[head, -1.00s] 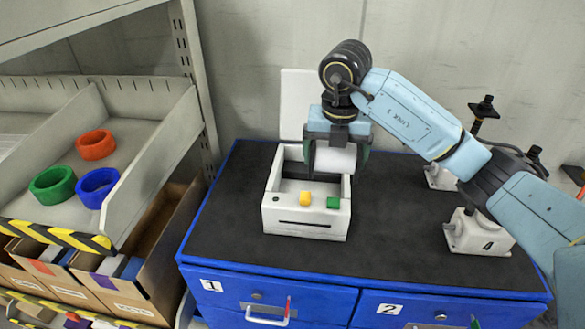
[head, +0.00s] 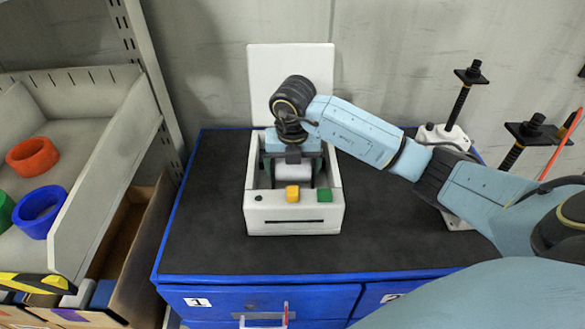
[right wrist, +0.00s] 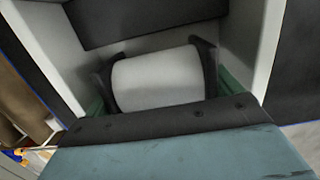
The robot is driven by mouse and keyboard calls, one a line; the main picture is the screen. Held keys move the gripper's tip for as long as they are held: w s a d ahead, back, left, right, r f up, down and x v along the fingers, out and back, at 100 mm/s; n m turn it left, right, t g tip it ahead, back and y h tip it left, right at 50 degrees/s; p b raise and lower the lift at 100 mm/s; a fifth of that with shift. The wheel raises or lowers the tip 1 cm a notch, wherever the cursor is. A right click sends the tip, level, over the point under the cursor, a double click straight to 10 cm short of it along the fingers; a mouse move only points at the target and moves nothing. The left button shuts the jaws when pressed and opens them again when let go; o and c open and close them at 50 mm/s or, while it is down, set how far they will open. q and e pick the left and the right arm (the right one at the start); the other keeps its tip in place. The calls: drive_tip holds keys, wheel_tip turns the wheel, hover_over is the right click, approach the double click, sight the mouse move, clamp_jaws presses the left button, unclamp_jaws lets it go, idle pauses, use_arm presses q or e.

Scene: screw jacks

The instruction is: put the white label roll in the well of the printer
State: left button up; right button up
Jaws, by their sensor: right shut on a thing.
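The white label roll (head: 292,176) is between the fingers of my right gripper (head: 292,172), which is shut on it. The roll lies on its side, its axis running across the printer. The white printer (head: 257,212) stands on the cabinet top with its lid (head: 290,75) raised at the back. The roll and gripper are inside the open well, between the side walls. In the right wrist view the roll (right wrist: 158,79) shows with a dark finger at each end. Whether it touches the well floor is hidden. My left gripper is not in view.
The printer front has a yellow button (head: 292,193) and a green one (head: 324,195). Screw jacks (head: 462,95) stand at the right of the blue cabinet (head: 260,298). A shelf tray (head: 85,130) with coloured rings is at left. The dark top left of the printer is clear.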

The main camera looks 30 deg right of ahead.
drive_tip(key=shift+f, duration=0.8)
drive_tip(key=o, duration=0.9)
drive_tip(key=shift+o, duration=0.3)
drive_tip(key=shift+r, duration=0.2)
drive_tip(key=r, duration=0.7)
drive_tip(key=s+r+b, duration=0.1)
drive_tip(key=r, duration=0.2)
drive_tip(key=shift+a+r, duration=0.3)
drive_tip(key=shift+r, duration=0.05)
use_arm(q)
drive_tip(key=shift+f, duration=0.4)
use_arm(e)
drive_tip(key=shift+r, duration=0.55)
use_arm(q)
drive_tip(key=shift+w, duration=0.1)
use_arm(e)
drive_tip(key=shift+a, duration=0.1)
